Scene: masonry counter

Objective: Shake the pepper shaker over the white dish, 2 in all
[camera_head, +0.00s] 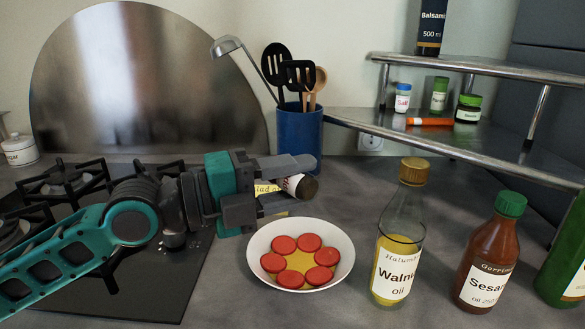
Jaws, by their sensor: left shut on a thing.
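The pepper shaker (295,185) is a small container with a pale label and a dark cap. It lies tipped almost on its side between the fingers of my left gripper (298,183), cap toward the right. My left gripper is shut on it; the fingers hide part of it, and its label cannot be read. The white dish (342,272) stands on the counter just below and in front of the shaker. It holds several red slices around a yellow middle. My right gripper is not in view.
A walnut oil bottle (397,253) and a sesame oil bottle (487,256) stand right of the dish. A blue utensil pot (299,136) is behind the gripper, near a partly hidden yellow-labelled item (266,188). Small jars stand on the metal shelf (470,152). The hob (120,292) is left.

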